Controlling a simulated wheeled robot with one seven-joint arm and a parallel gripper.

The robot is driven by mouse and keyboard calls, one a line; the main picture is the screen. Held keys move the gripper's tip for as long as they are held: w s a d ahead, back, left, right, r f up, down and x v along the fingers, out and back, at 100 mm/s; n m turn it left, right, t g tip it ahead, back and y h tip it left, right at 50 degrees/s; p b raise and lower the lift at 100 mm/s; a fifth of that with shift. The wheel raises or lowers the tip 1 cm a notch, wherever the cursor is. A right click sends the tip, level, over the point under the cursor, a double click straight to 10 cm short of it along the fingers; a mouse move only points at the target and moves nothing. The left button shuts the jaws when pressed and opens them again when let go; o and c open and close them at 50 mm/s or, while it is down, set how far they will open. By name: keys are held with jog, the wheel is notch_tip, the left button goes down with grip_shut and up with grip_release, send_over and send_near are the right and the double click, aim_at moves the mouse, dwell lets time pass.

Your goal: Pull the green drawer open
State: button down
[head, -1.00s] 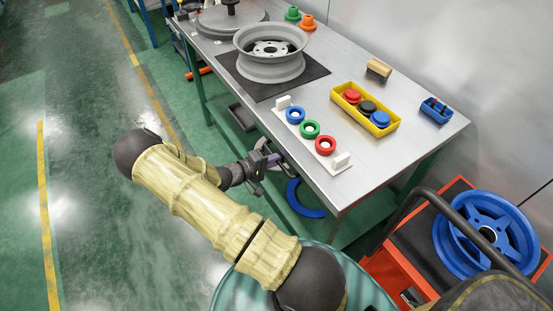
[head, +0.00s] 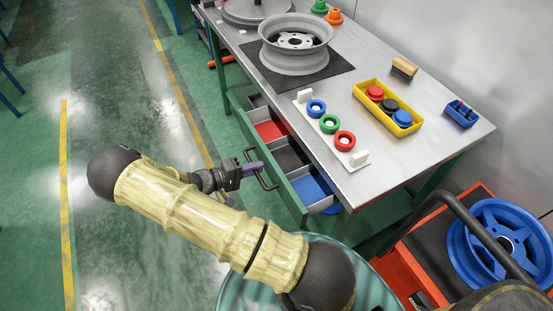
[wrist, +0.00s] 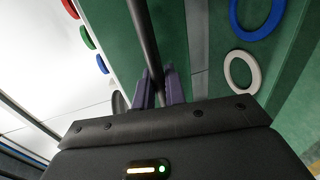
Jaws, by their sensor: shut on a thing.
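The green drawer (head: 291,196) under the bench stands pulled out in the head view. Its inside shows red, dark and blue-lined compartments. Its dark bar handle (head: 268,184) is on the front face. My gripper (head: 257,168) is shut on the handle, outside the drawer front. In the wrist view the dark handle bar (wrist: 146,45) runs between the two purple fingers of my gripper (wrist: 159,84). The exact finger contact is partly hidden by the gripper body.
The metal bench top (head: 388,165) holds a grey wheel rim (head: 296,60), a white board with coloured rings (head: 330,128) and a yellow tray (head: 362,98). A red cart (head: 391,265) with a blue wheel (head: 461,249) stands at right. Floor left of my arm is clear.

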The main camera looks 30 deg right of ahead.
jog(key=f+v, duration=0.2)
jog(key=v, duration=0.7)
jog(key=shift+a+b, duration=0.4)
jog(key=shift+a, duration=0.15)
jog(key=shift+w, duration=0.1)
jog(key=c, duration=1.6)
grip_release()
jog(key=shift+o, duration=0.2)
jog(key=s+b+v, duration=0.1)
jog(key=v, duration=1.6)
jog(key=shift+w+a, duration=0.2)
jog(key=shift+w, duration=0.35)
jog(key=shift+d+r, duration=0.1)
